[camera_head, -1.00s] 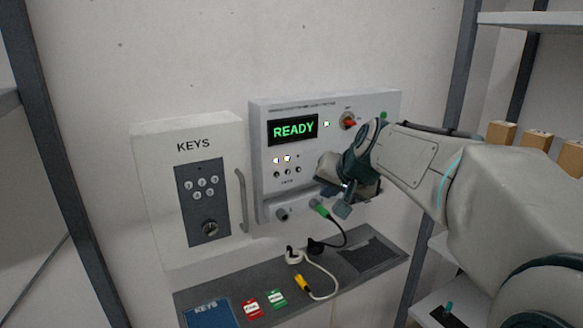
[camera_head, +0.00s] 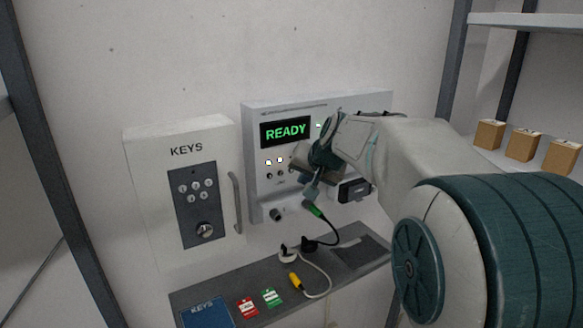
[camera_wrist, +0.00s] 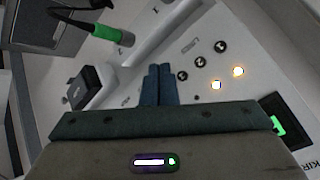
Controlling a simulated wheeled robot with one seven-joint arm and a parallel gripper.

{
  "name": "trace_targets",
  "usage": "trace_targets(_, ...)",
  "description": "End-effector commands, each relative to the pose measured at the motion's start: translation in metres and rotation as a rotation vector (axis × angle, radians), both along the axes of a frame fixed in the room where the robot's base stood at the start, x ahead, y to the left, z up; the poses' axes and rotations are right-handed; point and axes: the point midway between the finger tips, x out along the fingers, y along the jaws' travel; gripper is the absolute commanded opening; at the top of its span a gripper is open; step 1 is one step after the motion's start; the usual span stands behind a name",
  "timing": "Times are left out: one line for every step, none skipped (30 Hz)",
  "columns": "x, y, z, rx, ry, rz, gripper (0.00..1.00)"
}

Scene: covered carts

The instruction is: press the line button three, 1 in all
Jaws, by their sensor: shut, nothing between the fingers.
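The wall panel (camera_head: 258,200) has a READY display (camera_head: 286,131) in green letters. Below it are two lit lamps and a row of small dark round buttons. In the wrist view the row shows a far button (camera_wrist: 221,46), a middle button (camera_wrist: 201,62) and a button nearest my fingers (camera_wrist: 183,76); their labels are unreadable. My gripper (camera_wrist: 160,85) is shut and empty, its fingertips beside that nearest button in the picture; contact cannot be told. In the head view my gripper (camera_head: 311,190) covers the right part of the button area.
A grey ledge (camera_head: 262,272) carries a yellow plug (camera_head: 295,282), red and green tags and a blue KEYS pad. A KEYS box (camera_head: 140,225) with a handle is at left. Boxes stand on the right shelf.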

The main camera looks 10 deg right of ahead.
Motion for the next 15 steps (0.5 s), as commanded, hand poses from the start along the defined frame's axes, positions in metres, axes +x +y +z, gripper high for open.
trace_targets(0.006, 0.001, 0.000, -0.001, 0.000, -0.001, 0.00)
trace_targets(0.008, 0.002, 0.000, -0.001, 0.000, -0.001, 0.00)
trace_targets(0.012, 0.004, 0.000, 0.000, 0.000, 0.000, 0.00)
trace_targets(0.013, 0.004, 0.000, 0.000, 0.000, 0.000, 0.00)
trace_targets(0.015, 0.005, 0.000, 0.001, 0.000, 0.001, 0.00)
trace_targets(0.017, 0.006, 0.000, 0.001, 0.000, 0.001, 0.00)
trace_targets(0.018, 0.006, 0.000, 0.001, 0.000, 0.001, 0.00)
trace_targets(0.019, 0.006, 0.000, 0.001, 0.000, 0.001, 0.00)
trace_targets(0.020, 0.007, 0.000, 0.001, 0.000, 0.001, 0.00)
trace_targets(0.021, 0.007, -0.001, 0.001, 0.000, 0.000, 0.00)
trace_targets(0.021, 0.007, -0.001, 0.001, 0.000, 0.000, 0.00)
trace_targets(0.021, 0.007, -0.001, 0.001, 0.000, 0.000, 0.00)
trace_targets(0.021, 0.007, -0.001, 0.001, 0.000, 0.000, 0.00)
trace_targets(0.021, 0.007, 0.000, 0.001, 0.000, 0.000, 0.00)
trace_targets(0.021, 0.007, -0.001, 0.001, 0.000, 0.000, 0.00)
